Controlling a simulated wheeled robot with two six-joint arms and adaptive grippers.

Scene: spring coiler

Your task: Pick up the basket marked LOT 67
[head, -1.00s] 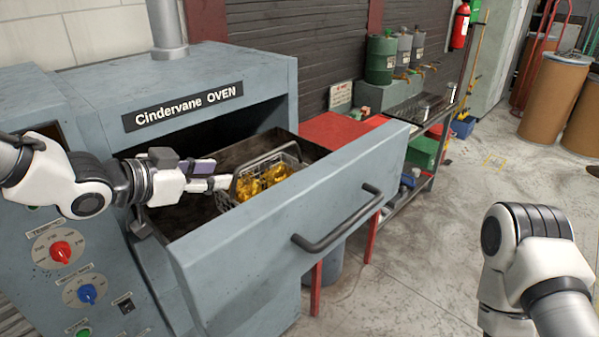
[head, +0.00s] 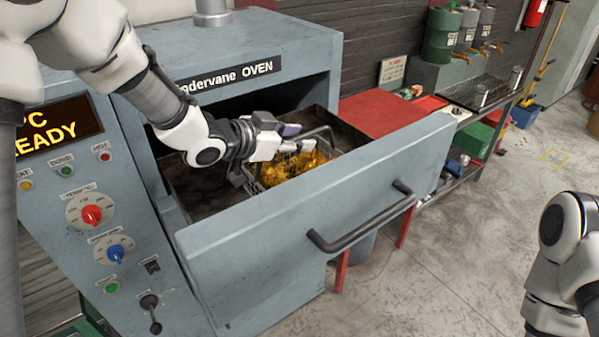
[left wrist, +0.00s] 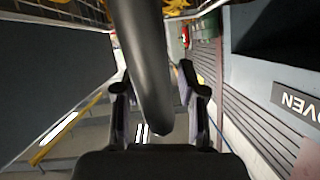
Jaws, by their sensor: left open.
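A wire basket (head: 253,183) holding golden-yellow parts (head: 292,165) sits inside the open oven drawer (head: 340,222). No lot mark is readable on it. My left gripper (head: 298,138) is open over the basket, at its raised handle, and partly hides it. In the left wrist view, a thick dark bar, seemingly the handle (left wrist: 145,70), runs between the two spread fingers (left wrist: 157,105). Whether the fingers touch it I cannot tell. A bit of wire basket and yellow parts shows at that view's top edge. My right arm is at the lower right; its gripper is out of view.
The oven body (head: 300,40) rises behind the drawer, with a control panel (head: 90,215) at left. The drawer's front wall has a dark handle (head: 360,225). A red table (head: 385,110) and a shelf with dispensers (head: 440,40) stand beyond.

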